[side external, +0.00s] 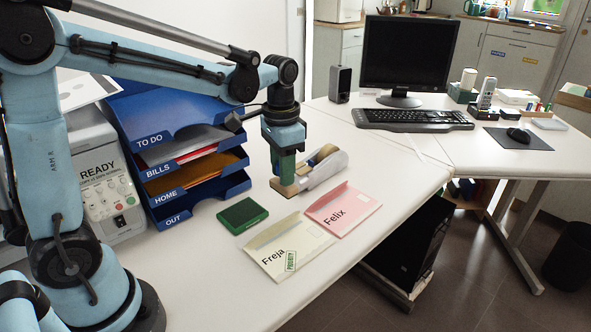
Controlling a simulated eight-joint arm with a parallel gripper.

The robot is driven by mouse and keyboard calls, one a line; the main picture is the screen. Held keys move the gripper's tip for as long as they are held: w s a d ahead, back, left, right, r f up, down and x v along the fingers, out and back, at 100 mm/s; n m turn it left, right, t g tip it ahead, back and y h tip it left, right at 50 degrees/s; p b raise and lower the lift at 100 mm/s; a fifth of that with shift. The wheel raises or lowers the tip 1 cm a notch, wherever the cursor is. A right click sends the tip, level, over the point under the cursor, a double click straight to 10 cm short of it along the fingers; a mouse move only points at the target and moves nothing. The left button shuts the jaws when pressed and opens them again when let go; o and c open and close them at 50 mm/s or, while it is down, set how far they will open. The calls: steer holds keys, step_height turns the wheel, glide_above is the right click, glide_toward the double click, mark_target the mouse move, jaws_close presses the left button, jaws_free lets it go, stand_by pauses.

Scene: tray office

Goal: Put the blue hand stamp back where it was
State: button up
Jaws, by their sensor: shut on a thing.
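My gripper (285,150) points straight down just left of the tape dispenser (322,168). It is shut on an upright dark green hand stamp (286,166); its handle looks green, not blue. A tan wooden block (284,188) shows right below it; I cannot tell whether this is the stamp's base or a separate rest, or whether they touch. I make out no blue hand stamp. A green ink pad (242,215) lies on the table to the lower left. A cream envelope marked Freja (290,247) carries a green printed mark. A pink envelope marked Felix (343,209) lies beside it.
A blue letter tray stack (203,198) stands left of my gripper, with a printer (108,185) further left. The white table (205,275) is clear in front of the ink pad. A keyboard (412,119) and monitor (408,52) stand at the back right.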

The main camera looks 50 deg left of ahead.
steer(key=shift+w+a+f, duration=0.4)
steer(key=shift+a+f, duration=0.95)
steer(key=shift+f, duration=0.15)
steer(key=shift+w+a+f, duration=0.45)
steer(key=shift+a+f, duration=0.9)
steer(key=shift+f, duration=0.2)
steer(key=shift+w+a+f, duration=0.4)
steer(key=shift+a+f, duration=0.95)
steer(key=shift+f, duration=0.15)
steer(key=o, duration=0.9)
steer(key=shift+f, duration=0.15)
steer(key=shift+c, duration=0.2)
